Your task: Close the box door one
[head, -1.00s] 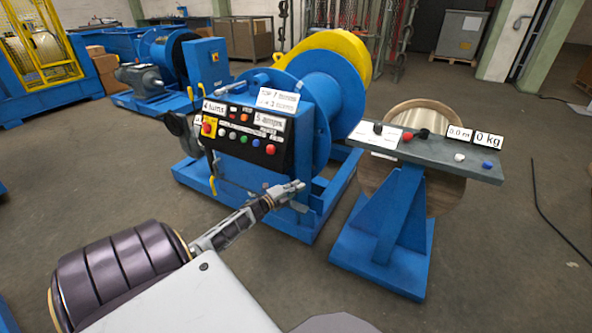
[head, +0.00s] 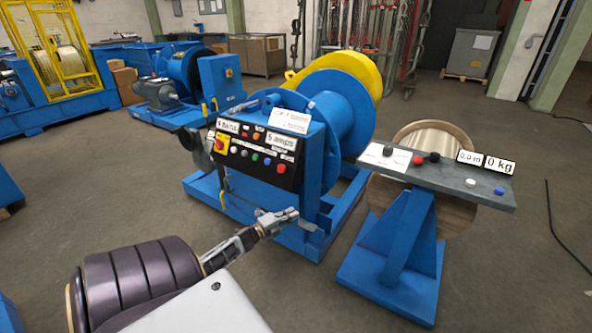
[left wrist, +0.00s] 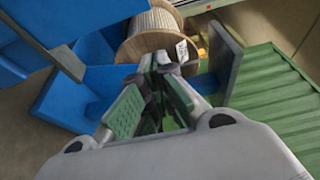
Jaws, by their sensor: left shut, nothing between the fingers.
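My left gripper (head: 288,217) reaches in from the lower left in the head view, in front of the blue winch (head: 312,165). Its fingers are together and empty; whether they touch the winch frame, I cannot tell. In the left wrist view the gripper's green-padded fingers (left wrist: 160,98) are close together with nothing held. No box marked as one, and no door, can be told for certain. A blue cabinet (head: 222,82) with a yellow switch stands behind the winch and looks closed. My right gripper is out of view.
A blue control stand (head: 400,235) with a grey top is on the right, a wooden drum (head: 450,158) behind it. The left wrist view shows a cable spool (left wrist: 150,35), a grey upright panel (left wrist: 226,62) and a green ribbed surface (left wrist: 272,105).

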